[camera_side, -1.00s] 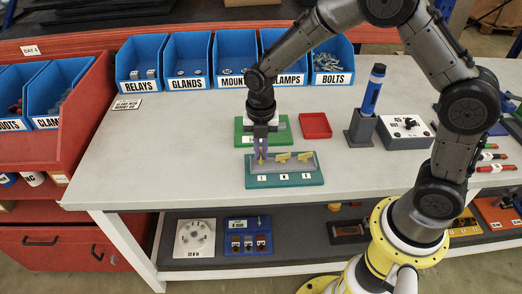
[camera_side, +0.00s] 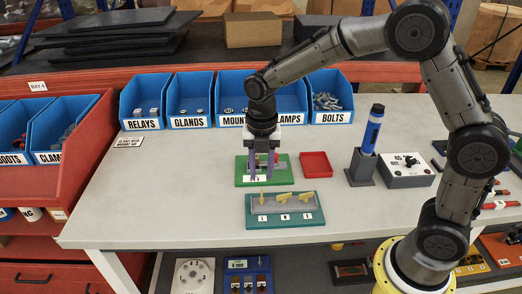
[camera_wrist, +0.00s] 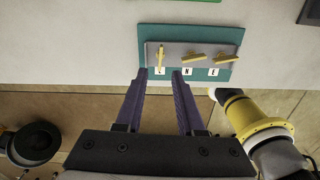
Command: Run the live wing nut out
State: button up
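A teal base (camera_side: 310,217) carries a grey block (camera_side: 296,209) with three yellow wing nuts in a row, over labels that read L, N and E in the wrist view. The left wing nut (camera_side: 262,197) stands edge-on here; in the wrist view (camera_wrist: 161,56) its wings run up and down the picture. The middle wing nut (camera_wrist: 194,57) and right wing nut (camera_wrist: 226,57) lie nearly crosswise, slightly tilted. My gripper (camera_side: 262,177) is open and empty, raised clear of the left nut. In the wrist view its two fingertips (camera_wrist: 160,74) are apart, below that nut in the picture.
A green board (camera_side: 286,172) lies behind the base, partly hidden by my gripper. A red tray (camera_side: 316,164), a grey stand holding a blue tool (camera_side: 372,133) and a dial box (camera_side: 405,172) stand to the right. Blue bins (camera_side: 190,104) line the back.

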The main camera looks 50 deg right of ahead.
notch_tip(320, 180, up, 6)
jog(key=shift+r, duration=0.15)
jog(key=shift+w, duration=0.1)
jog(key=s+d+r+m+t, duration=0.4)
jog(key=s+r+m, duration=0.1)
jog(key=s+r, duration=0.55)
jog(key=s+f+m, duration=0.2)
jog(key=s+m, duration=0.4)
jog(key=m, duration=0.4)
jog(key=s+d+f+m+t, duration=0.1)
jog(key=s+f+m, duration=0.1)
jog(key=s+m, duration=0.5)
jog(key=m, duration=0.4)
jog(key=shift+f+t, duration=0.3)
jog(key=shift+f, duration=0.05)
